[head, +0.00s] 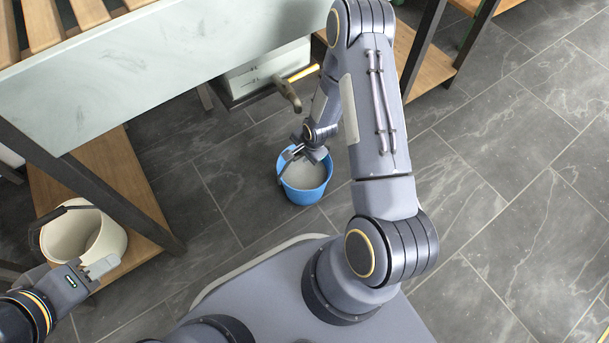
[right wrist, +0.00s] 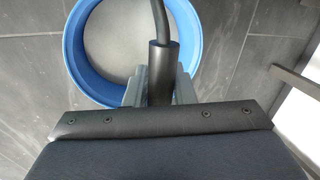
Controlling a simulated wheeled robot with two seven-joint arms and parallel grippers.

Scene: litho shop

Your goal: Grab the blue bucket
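The blue bucket (head: 305,194) stands upright on the dark floor, below the end of my right arm; its inside is pale grey. In the right wrist view, the blue rim (right wrist: 75,65) and the black handle grip (right wrist: 160,72) show. My right gripper (head: 293,153) is at the bucket's upper left rim in the head view. In the right wrist view, its fingers (right wrist: 160,90) lie close on both sides of the handle grip, with no clear gap. My left gripper (head: 101,269) is at the lower left, near a white bucket; its finger gap cannot be made out.
The white bucket (head: 72,229) with a dark handle stands on a low wooden shelf (head: 127,177) at left. A pale tabletop (head: 150,60) spans the upper left. A hammer (head: 288,92) lies beyond the blue bucket. Tiled floor (head: 505,180) at right is clear.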

